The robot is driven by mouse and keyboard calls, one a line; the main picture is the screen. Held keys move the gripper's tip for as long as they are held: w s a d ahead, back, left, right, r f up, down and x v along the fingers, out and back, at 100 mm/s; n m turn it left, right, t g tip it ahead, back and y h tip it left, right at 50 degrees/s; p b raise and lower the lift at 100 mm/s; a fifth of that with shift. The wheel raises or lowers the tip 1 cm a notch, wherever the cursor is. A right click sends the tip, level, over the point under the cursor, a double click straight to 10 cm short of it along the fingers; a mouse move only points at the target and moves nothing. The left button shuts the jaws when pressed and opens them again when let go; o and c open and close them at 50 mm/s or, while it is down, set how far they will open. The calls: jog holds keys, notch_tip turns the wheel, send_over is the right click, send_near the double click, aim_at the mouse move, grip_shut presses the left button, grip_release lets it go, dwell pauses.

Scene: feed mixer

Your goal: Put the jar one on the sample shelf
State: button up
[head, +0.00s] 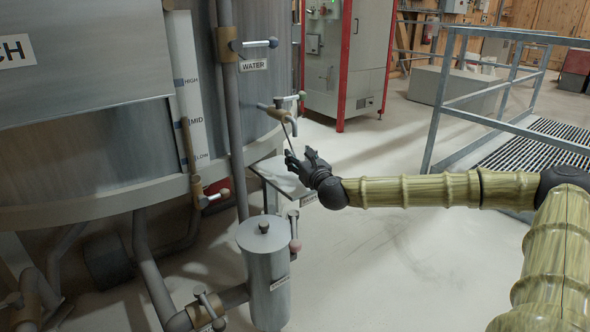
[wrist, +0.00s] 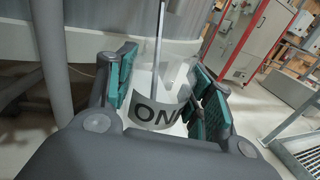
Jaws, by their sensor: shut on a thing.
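In the head view the jar is mostly hidden by the gripper. A small grey shelf (head: 272,172) with a label on its front edge, too small to read, juts from the tank just below and left of my gripper. I cannot tell whether the jar touches it.
A thin rod (wrist: 158,40) rises at the jar. A tap (head: 275,112) on the tank (head: 85,150) is just above my gripper. A lidded metal cylinder (head: 265,265) stands below the shelf. A red-framed cabinet (head: 345,60) and a railing (head: 440,100) are behind. The floor at front right is clear.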

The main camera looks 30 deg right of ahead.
jog(key=shift+w+d+f+b, duration=0.15)
jog(key=shift+w+b, duration=0.25)
jog(key=shift+w, duration=1.15)
jog(key=shift+f+b, duration=0.85)
jog(key=shift+f, duration=0.9)
jog(key=shift+s+f, duration=0.1)
jog(key=shift+f, duration=0.05)
jog(key=o, duration=1.1)
jog(key=shift+s+r, duration=0.2)
jog(key=shift+s, duration=0.05)
jog(key=s+a+p, duration=0.2)
jog(key=s+p, duration=0.1)
jog(key=s, duration=0.8)
jog(key=shift+s+a, duration=0.15)
